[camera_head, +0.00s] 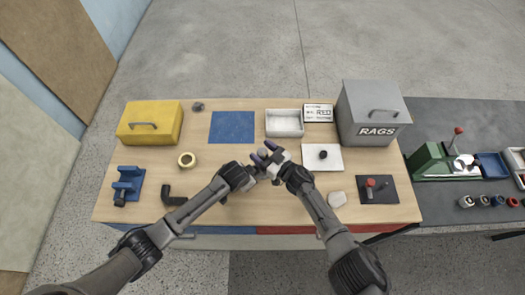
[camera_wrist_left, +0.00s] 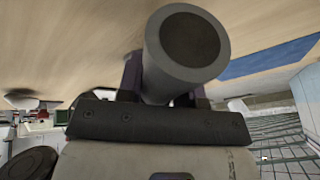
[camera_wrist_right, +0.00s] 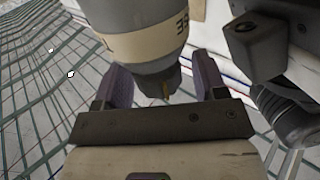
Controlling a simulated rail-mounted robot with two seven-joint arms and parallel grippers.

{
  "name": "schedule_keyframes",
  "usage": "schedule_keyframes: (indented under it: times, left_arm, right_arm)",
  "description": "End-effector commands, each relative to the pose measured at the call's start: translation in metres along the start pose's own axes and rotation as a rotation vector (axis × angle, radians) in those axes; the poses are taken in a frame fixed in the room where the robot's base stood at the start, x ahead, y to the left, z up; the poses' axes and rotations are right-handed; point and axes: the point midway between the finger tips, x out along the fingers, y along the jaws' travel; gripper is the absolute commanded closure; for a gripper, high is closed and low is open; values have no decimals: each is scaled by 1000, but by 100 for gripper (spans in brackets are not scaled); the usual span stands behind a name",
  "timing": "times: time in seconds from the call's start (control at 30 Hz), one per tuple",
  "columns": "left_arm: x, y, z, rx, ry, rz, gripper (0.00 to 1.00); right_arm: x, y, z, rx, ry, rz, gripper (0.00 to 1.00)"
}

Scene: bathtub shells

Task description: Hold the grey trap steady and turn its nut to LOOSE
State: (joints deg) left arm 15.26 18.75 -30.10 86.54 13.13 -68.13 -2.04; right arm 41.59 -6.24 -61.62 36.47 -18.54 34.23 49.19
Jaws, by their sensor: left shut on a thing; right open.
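The grey trap (camera_head: 262,153) is held above the front middle of the table. My left gripper (camera_head: 252,172) is shut on it; the left wrist view shows its round grey end (camera_wrist_left: 188,42) between the fingers. My right gripper (camera_head: 267,153) is open at the trap. In the right wrist view, the trap's wide grey part with a cream lettered band (camera_wrist_right: 143,42) stands at and partly between the spread purple fingers. Only a few letters show, and a small yellowish mark sits at the tapered end. I cannot tell whether the fingers touch it.
A yellow box (camera_head: 150,122), blue mat (camera_head: 232,127), white tray (camera_head: 284,123) and grey RAGS bin (camera_head: 372,115) stand at the back. A brass ring (camera_head: 187,160), blue stand (camera_head: 128,185) and black elbow (camera_head: 172,196) lie left. A white plate (camera_head: 322,158) and dark board (camera_head: 375,190) lie right.

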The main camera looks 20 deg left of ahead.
Motion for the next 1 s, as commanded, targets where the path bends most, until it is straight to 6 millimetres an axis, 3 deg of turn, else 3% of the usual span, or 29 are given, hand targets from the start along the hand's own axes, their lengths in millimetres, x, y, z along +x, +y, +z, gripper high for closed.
schedule_keyframes:
  times: [0.17, 0.67, 1.0]
  left_arm:
    - [0, 0, 0, 0, 1, 0, 99]
    - [0, 0, 0, 0, 1, 0, 99]
    - [0, 0, 0, 0, 1, 1, 99]
  right_arm:
    - [0, 0, 0, 0, 0, 0, 36]
    - [0, 0, 0, 0, 0, 0, 84]
    - [1, -3, 0, 6, 7, 169, 85]
